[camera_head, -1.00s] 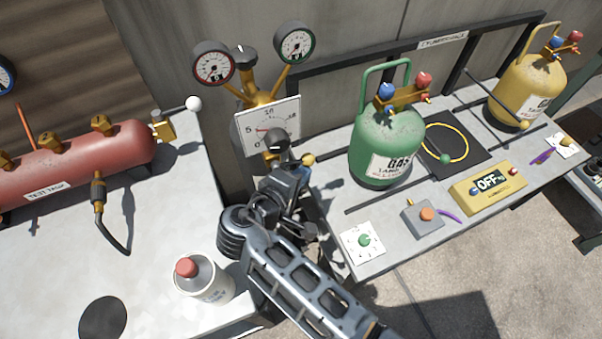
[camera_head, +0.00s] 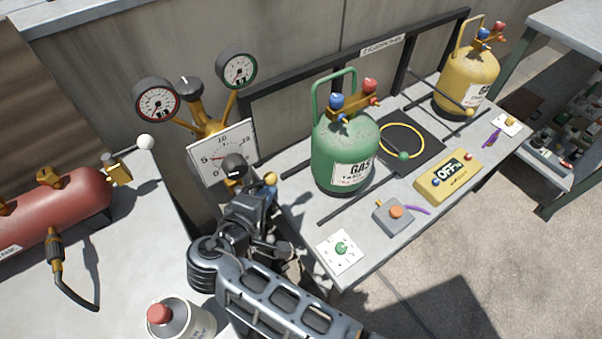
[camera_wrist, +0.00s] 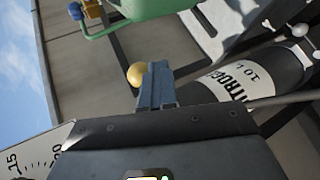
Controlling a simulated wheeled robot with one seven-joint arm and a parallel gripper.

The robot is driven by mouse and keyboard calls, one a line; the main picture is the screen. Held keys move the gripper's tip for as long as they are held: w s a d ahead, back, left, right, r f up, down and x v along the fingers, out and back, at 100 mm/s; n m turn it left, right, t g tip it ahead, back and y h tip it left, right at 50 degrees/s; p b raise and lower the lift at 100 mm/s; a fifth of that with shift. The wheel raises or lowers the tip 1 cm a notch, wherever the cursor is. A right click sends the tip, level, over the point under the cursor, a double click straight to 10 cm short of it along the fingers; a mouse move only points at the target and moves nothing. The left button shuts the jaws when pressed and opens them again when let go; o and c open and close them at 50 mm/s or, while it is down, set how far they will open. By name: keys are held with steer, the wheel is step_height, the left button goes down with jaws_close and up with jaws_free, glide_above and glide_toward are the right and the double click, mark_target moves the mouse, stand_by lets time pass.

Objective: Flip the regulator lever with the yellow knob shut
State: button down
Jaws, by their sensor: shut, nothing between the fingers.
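The regulator lever's yellow knob (camera_head: 270,178) is below and right of the white dial plate (camera_head: 222,153), in front of the gauge stand. The lever's stem is mostly hidden. My gripper (camera_head: 266,194) is shut and empty just below the knob in the head view. In the wrist view, the yellow knob (camera_wrist: 134,75) sits right beside the left edge of my shut fingers (camera_wrist: 157,68). I cannot tell whether they touch.
Two round gauges (camera_head: 157,101) rise above the dial plate. A green gas cylinder (camera_head: 345,155) stands close on the right bench (camera_head: 318,212). A red tank (camera_head: 62,215) and a bottle (camera_head: 180,320) are at left. The wrist view shows a dark nitrogen cylinder (camera_wrist: 275,75).

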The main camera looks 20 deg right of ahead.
steer(key=s+d+r, duration=0.3)
steer(key=d+r, duration=0.7)
steer(key=d, duration=0.1)
steer(key=shift+s+r, duration=0.3)
steer(key=shift+s, duration=0.1)
steer(key=s+d+f+m+t+y, duration=0.1)
steer(key=s+f+y, duration=0.3)
steer(key=s, duration=0.5)
steer(key=s+d+f+m+y, duration=0.1)
steer(key=s+d+f+y, duration=0.2)
steer(key=s, duration=0.7)
steer(key=s+d+r+m+t+y, duration=0.1)
steer(key=s+r+m+t, duration=0.2)
steer(key=s+r+m, duration=0.5)
steer(key=s+r, duration=0.5)
steer(key=s, duration=0.2)
steer(key=shift+d+r+t, duration=0.2)
steer(key=shift+d+t, duration=0.1)
steer(key=shift+d, duration=0.05)
